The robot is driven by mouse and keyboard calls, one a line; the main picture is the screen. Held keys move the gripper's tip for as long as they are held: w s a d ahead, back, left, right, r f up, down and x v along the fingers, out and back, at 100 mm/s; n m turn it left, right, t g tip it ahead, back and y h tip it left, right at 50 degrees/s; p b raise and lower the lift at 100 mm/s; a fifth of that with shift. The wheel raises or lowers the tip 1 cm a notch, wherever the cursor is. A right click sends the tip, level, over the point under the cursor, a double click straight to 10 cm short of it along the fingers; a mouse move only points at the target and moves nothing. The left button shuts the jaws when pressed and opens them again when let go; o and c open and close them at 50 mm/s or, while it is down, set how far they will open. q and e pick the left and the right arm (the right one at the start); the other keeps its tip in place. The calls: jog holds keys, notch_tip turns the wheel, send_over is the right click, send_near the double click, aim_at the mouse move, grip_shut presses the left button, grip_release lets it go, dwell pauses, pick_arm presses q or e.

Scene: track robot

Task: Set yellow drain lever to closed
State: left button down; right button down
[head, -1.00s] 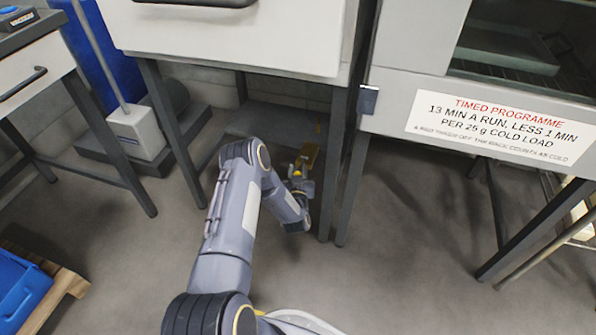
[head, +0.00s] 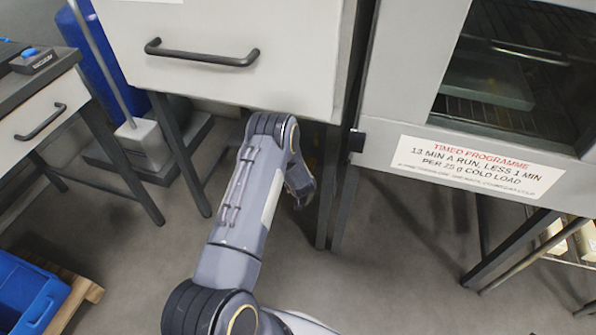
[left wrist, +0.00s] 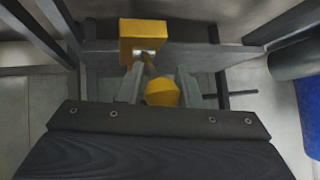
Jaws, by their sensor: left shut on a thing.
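The yellow drain lever (left wrist: 162,93) shows in the left wrist view as a rounded yellow knob, with a yellow block-shaped part (left wrist: 143,30) just beyond it. My left gripper (left wrist: 160,76) has one grey finger on each side of the lever and is shut on it. In the head view my left arm reaches under the drawer bench. My forearm and wrist hide the gripper and nearly all of the lever there. Which way the lever is set cannot be told. My right gripper is in neither view.
The drawer bench (head: 225,85) stands right above my left wrist, its dark leg (head: 327,190) close on the right. An oven (head: 405,90) with a programme notice (head: 478,170) stands to the right. A blue crate (head: 22,290) lies at lower left. The floor between is clear.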

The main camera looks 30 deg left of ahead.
pick_arm(q)
jog(key=shift+w+a+r+g+p, duration=0.25)
jog(key=shift+a+r+g+p, duration=0.1)
jog(key=shift+g+p, duration=0.4)
jog(key=c, duration=1.1)
grip_release()
jog(key=shift+d, duration=0.15)
jog(key=shift+s+d+r, duration=0.15)
jog(key=shift+r, duration=0.2)
jog(key=p+v, duration=0.2)
jog(key=v, duration=0.4)
jog(key=shift+s+r, duration=0.3)
jog(key=shift+s, duration=0.05)
